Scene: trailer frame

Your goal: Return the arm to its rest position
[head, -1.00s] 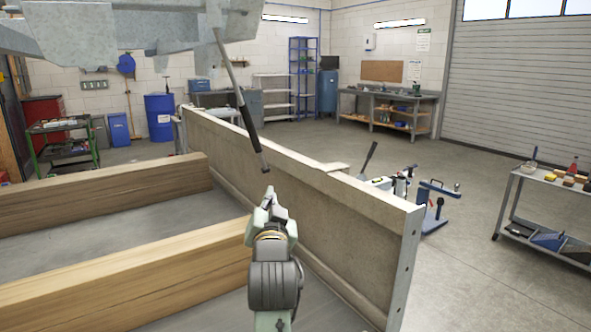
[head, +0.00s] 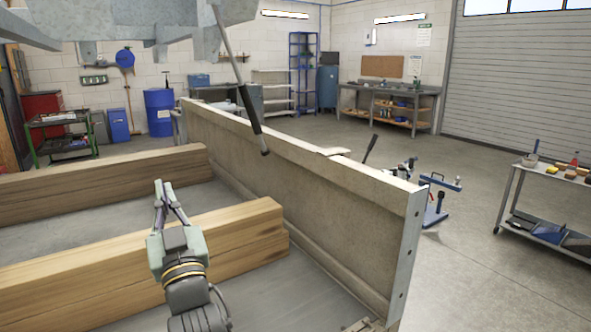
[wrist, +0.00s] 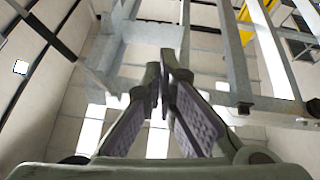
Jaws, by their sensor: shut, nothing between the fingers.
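My gripper (head: 162,192) is at the lower left of centre in the head view, its fingers pointing up and away. It appears in front of the near wooden beam (head: 235,232), with no object in it. In the wrist view the two fingers of my gripper (wrist: 162,75) meet at their tips, with nothing between them. Beyond them the wrist view shows the grey metal framework (wrist: 245,50) and the ceiling.
The trailer side wall (head: 320,195) stands right of my arm. A second wooden beam (head: 100,190) lies farther back. A grey metal structure with a hanging strut (head: 250,110) is overhead.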

